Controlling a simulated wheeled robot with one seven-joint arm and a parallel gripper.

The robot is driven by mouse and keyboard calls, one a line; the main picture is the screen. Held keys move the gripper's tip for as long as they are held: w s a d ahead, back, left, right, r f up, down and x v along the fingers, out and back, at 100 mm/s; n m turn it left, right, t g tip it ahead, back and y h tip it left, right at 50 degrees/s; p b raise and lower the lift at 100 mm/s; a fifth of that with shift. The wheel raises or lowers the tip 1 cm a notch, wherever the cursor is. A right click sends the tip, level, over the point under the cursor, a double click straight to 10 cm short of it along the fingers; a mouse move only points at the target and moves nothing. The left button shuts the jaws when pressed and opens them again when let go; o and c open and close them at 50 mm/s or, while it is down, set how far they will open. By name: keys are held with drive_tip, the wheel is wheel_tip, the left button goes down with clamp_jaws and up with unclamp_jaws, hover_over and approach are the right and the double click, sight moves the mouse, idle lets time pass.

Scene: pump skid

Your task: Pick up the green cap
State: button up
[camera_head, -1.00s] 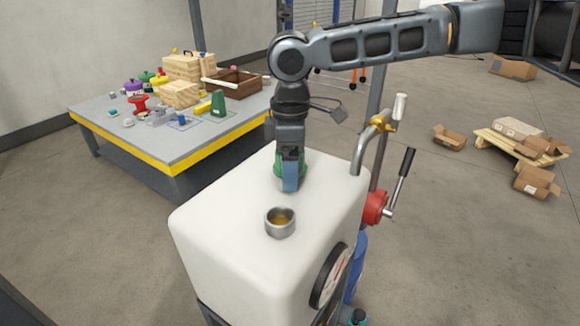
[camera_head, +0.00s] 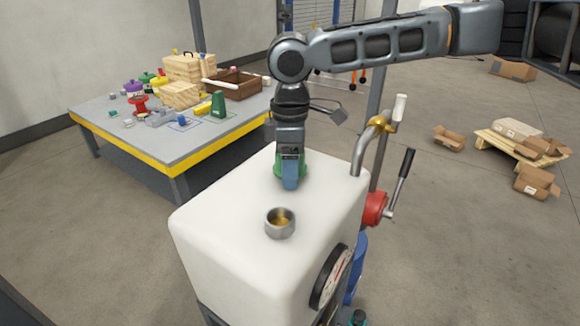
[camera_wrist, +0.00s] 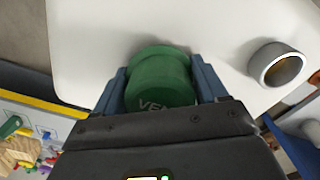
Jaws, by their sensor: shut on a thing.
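The green cap (camera_wrist: 160,82) has light lettering that begins with "VE". It is between the two blue fingers of my gripper (camera_wrist: 162,88) in the wrist view. In the head view my gripper (camera_head: 290,183) points down at the back of the white tank top (camera_head: 225,220), shut on the green cap (camera_head: 279,171). The cap is partly hidden behind a finger. I cannot tell whether the cap touches the tank or is slightly above it.
An open metal neck (camera_head: 280,223) stands in front of the gripper on the tank. A bent pipe (camera_head: 362,150) and a red crank valve (camera_head: 376,207) are at the right. A grey table (camera_head: 160,150) with several parts stands at the left.

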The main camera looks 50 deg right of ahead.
drive_tip(key=shift+r, duration=0.1)
wheel_tip(320, 180, up, 4)
drive_tip(key=s+d+r+b, duration=0.1)
drive_tip(key=s+d+r, duration=0.5)
drive_tip(key=s, duration=0.3)
drive_tip(key=shift+d+r, duration=0.4)
drive_tip(key=shift+d, duration=0.35)
